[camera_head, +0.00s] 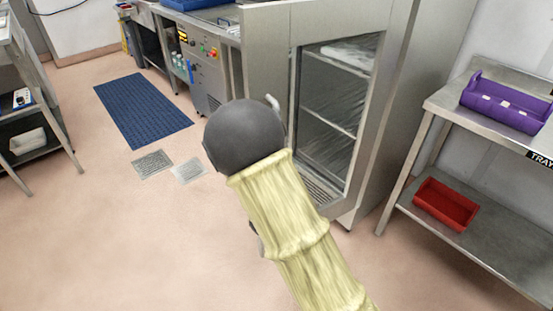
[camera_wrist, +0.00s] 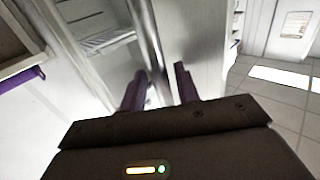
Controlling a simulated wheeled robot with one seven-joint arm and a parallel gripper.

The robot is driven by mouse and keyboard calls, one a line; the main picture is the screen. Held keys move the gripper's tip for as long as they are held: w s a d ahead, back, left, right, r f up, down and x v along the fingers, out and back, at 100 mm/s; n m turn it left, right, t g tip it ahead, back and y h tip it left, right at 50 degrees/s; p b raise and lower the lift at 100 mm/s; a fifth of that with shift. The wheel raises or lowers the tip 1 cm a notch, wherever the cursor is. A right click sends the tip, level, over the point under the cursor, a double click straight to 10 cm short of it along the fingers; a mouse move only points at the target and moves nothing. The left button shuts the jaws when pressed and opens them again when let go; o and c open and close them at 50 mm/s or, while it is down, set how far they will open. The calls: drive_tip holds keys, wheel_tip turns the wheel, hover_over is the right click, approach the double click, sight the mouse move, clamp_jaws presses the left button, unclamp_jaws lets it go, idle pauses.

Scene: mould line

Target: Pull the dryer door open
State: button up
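The dryer (camera_head: 405,100) is a tall steel cabinet right of centre in the head view. Its door (camera_head: 337,30) has a steel frame around a glass pane, with wire shelves showing through, and looks shut. The upper end of a door handle (camera_head: 273,102) shows beside my arm; the rest is hidden. In the wrist view the handle (camera_wrist: 147,35) is a vertical metal bar running down between the two dark purple fingers of my gripper (camera_wrist: 160,80). The fingers are apart, with gaps visible beside the bar. My arm hides the gripper in the head view.
A steel rack (camera_head: 440,105) at the right holds a purple tray (camera_head: 505,103) and a red bin (camera_head: 446,203). A blue mat (camera_head: 142,110) and floor grates lie left. A control cabinet (camera_head: 205,68) stands beyond. The floor at lower left is clear.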

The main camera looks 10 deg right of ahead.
drive_tip(key=shift+s+a, duration=0.1)
drive_tip(key=shift+a, duration=0.05)
drive_tip(key=p+v, duration=0.6)
drive_tip(key=v, duration=0.3)
drive_tip(key=shift+s+a+r+p, duration=0.2)
drive_tip(key=shift+p, duration=0.15)
drive_tip(key=shift+s+p, duration=0.15)
drive_tip(key=shift+p, duration=0.3)
drive_tip(key=p+v, duration=0.6)
drive_tip(key=v, duration=0.1)
drive_tip(key=shift+s+f+p, duration=0.25)
drive_tip(key=shift+s+p, duration=0.1)
